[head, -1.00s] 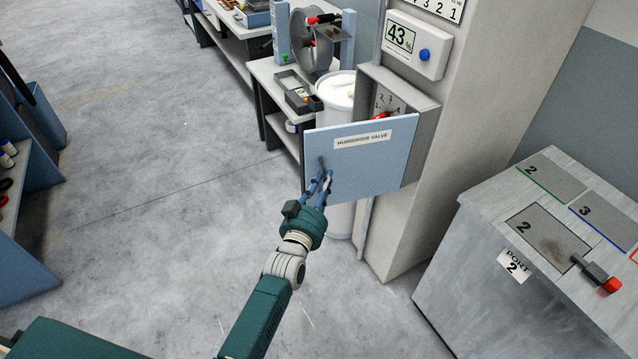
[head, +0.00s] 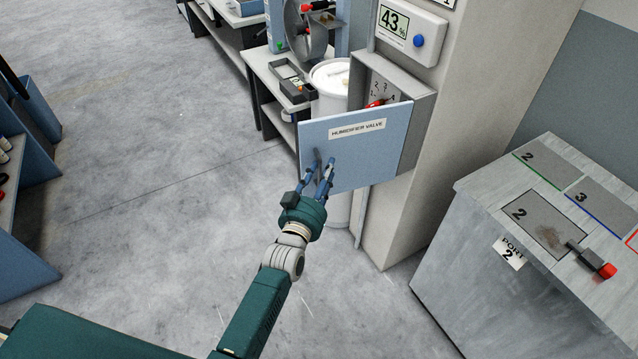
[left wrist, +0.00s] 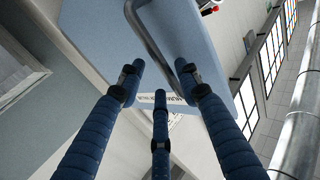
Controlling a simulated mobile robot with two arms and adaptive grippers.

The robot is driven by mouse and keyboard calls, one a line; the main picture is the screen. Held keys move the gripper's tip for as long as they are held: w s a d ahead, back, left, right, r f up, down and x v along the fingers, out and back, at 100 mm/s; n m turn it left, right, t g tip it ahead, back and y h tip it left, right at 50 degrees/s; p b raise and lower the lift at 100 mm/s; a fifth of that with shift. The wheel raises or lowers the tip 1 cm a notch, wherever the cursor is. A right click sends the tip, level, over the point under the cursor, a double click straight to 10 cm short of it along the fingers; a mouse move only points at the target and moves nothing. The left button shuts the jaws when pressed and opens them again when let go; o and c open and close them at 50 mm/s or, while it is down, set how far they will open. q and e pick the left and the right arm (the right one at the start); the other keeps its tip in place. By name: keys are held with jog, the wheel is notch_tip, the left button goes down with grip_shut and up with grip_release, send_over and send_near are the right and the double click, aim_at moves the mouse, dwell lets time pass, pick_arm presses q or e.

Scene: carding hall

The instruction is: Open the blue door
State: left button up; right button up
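The blue door (head: 375,155), labelled "HUMIDIFIER VALVE", stands swung out from its grey wall box (head: 420,110). Part of the box's inside shows above the door, with a numbered dial plate (head: 381,90) and a red part. The door's grey handle (head: 317,157) is near its free left edge. My left gripper (head: 318,173) is at this handle with its fingers spread. In the left wrist view, the handle (left wrist: 152,38) runs down between the separated fingertips, which are not closed on it. Whether any finger touches it I cannot tell. My right gripper is out of view.
A grey cabinet marked "PORT 2" (head: 470,260) stands at the right, with a red-ended lever (head: 592,262) on top. A white drum (head: 330,78) and a bench (head: 265,75) are behind the door.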

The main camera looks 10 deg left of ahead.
pick_arm(q)
jog(key=s, duration=1.1)
jog(key=shift+s+a, duration=0.15)
jog(key=shift+a, duration=0.25)
